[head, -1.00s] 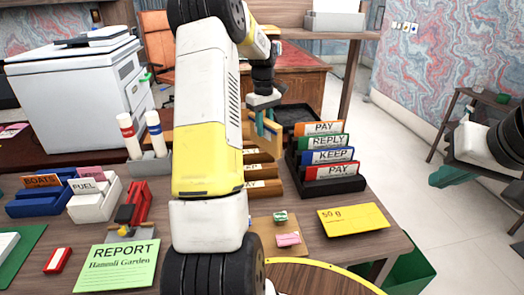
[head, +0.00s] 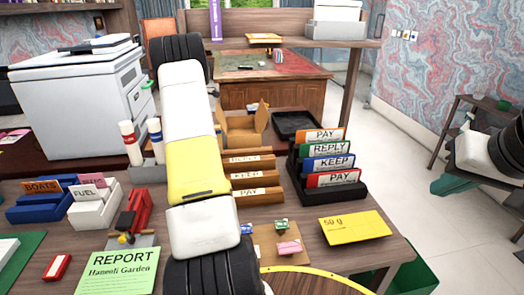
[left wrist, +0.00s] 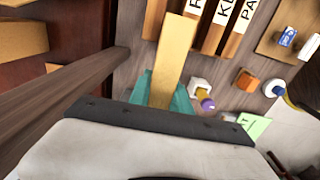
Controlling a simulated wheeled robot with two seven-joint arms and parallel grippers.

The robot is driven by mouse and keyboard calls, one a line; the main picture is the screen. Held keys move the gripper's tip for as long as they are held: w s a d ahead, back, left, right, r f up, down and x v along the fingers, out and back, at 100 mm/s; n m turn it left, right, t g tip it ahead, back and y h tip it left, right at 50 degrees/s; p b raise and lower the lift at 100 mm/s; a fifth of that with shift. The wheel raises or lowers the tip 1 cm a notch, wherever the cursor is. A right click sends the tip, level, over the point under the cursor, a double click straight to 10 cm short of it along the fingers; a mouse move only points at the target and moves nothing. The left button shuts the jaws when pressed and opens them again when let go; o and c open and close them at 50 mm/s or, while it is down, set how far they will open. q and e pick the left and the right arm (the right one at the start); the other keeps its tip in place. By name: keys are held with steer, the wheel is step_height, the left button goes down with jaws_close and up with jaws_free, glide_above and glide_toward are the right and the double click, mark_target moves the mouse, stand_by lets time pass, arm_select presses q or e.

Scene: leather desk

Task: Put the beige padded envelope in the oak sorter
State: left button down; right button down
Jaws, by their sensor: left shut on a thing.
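The beige padded envelope (left wrist: 172,60) shows in the left wrist view as a narrow tan strip. My left gripper (left wrist: 163,92) is shut on it with teal fingers on both sides. In the head view my left arm hides most of this gripper and the envelope. The oak sorter (head: 258,196) stands mid-desk, with wooden dividers one behind another; KEEP and PAY labels are readable. Its dividers (left wrist: 215,28) also show at the top of the left wrist view, just right of the envelope. My right gripper (head: 455,185) is at the right, away from the desk; its opening is unclear.
A black sorter (head: 340,192) with coloured dividers stands right of the oak one. A yellow 50 g envelope (head: 352,227) lies in front of it. An open cardboard box (head: 245,124) and a black tray (head: 296,124) are behind. White and blue holders (head: 95,208) stand left.

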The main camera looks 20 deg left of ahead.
arm_select(q)
steer(key=w+d, duration=0.9)
steer(key=d, duration=0.5)
steer(key=shift+s+f, duration=0.2)
steer(key=shift+f, duration=3.3)
steer(key=shift+d+f, duration=0.1)
steer(key=c, duration=1.2)
jaws_free()
step_height(320, 180, up, 8)
steer(key=shift+f, duration=0.1)
steer(key=shift+s, duration=0.15)
